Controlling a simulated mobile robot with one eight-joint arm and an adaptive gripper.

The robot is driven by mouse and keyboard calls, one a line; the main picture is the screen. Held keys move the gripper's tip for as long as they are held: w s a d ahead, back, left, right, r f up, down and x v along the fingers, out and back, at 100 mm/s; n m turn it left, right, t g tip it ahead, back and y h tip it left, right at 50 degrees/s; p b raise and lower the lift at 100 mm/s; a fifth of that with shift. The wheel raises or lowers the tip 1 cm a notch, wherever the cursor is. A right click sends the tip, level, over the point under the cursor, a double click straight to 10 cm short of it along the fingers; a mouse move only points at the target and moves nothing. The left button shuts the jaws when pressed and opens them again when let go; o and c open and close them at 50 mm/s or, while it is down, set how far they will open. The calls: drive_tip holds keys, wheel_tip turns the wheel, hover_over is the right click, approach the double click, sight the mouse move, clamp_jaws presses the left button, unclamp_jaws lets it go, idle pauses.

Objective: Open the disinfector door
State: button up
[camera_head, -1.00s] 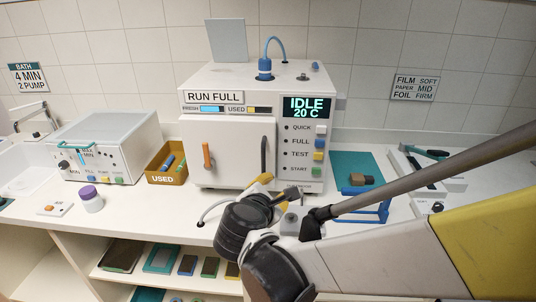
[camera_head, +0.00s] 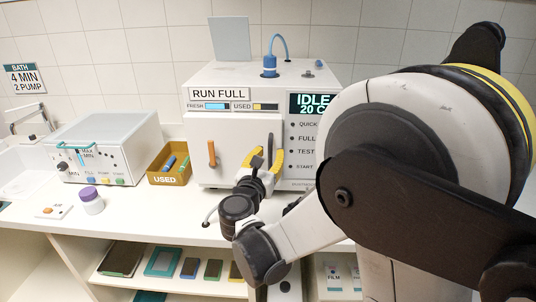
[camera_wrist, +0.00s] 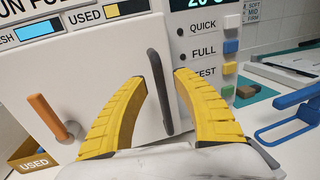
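The disinfector (camera_head: 240,81) is a white cabinet with an "IDLE 20 C" display. Its door (camera_head: 232,131) looks shut. An orange lever (camera_head: 211,153) stands upright on the door's left side; it also shows in the wrist view (camera_wrist: 46,115). A dark grey bar handle (camera_wrist: 159,88) is on the door's right side. My gripper (camera_wrist: 160,78) is open, its yellow fingers on either side of the dark handle as seen in the wrist view. I cannot tell whether the fingertips reach past the bar. In the head view my gripper (camera_head: 264,156) partly covers that handle.
Coloured buttons (camera_wrist: 230,46) run down the panel right of the door. A blue wire-like stand (camera_wrist: 293,114) is on the right counter. A "USED" bin (camera_head: 168,178) and a white bath unit (camera_head: 105,150) stand left. A shelf (camera_head: 180,285) lies below the counter.

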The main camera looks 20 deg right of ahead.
drive_tip(key=shift+w+d, duration=0.3)
drive_tip(key=shift+w, duration=0.2)
clamp_jaws()
